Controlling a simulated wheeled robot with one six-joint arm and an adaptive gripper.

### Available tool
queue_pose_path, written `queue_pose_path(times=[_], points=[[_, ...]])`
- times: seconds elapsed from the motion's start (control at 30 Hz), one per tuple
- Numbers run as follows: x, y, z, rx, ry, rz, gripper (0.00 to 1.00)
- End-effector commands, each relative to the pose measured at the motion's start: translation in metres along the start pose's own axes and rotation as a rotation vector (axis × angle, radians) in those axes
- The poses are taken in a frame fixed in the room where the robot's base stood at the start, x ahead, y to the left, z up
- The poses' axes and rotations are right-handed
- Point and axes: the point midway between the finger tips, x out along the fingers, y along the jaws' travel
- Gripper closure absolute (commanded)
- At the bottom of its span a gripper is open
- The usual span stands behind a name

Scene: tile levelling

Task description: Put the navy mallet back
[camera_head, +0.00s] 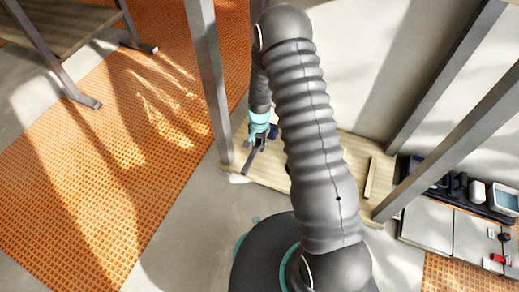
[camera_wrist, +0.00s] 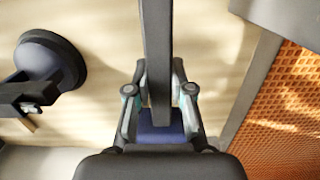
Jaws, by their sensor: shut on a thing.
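My gripper (camera_wrist: 160,100) is shut on the navy mallet. In the wrist view, a navy part (camera_wrist: 160,128) of it sits between the fingers and a long dark grey bar (camera_wrist: 158,50) runs away from them to the top edge. In the head view, my gripper (camera_head: 258,140) is over the pale wooden shelf (camera_head: 240,180), and the dark bar (camera_head: 249,162) slants down and left from it. I cannot tell whether the bar touches the shelf. The mallet's far end is cut off in the wrist view.
A round navy and black tool (camera_wrist: 45,62) rests on the pale wood left of my gripper. A grey post (camera_head: 208,75) stands close to the left of it. Orange grid matting (camera_head: 110,170) covers the floor at left. Grey slabs and a dark tray (camera_head: 487,208) are at right.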

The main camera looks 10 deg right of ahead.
Motion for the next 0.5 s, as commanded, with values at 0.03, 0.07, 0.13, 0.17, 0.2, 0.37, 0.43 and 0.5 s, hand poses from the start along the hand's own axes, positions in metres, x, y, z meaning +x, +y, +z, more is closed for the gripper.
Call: queue_pose_path(times=[0.03,0.07,0.13,0.17,0.2,0.37,0.43,0.5], points=[[0.006,-0.001,0.000,-0.001,0.000,0.000,1.00],[0.008,-0.001,-0.001,-0.001,0.000,0.000,1.00],[0.011,-0.001,-0.001,-0.002,0.001,-0.001,1.00],[0.013,-0.001,-0.001,-0.001,0.001,-0.001,1.00],[0.015,-0.001,-0.001,-0.001,0.001,-0.001,1.00],[0.033,0.001,-0.003,0.000,0.000,0.000,1.00],[0.042,0.001,-0.004,0.000,0.000,0.001,1.00],[0.048,0.001,-0.005,0.001,0.001,-0.001,1.00]])
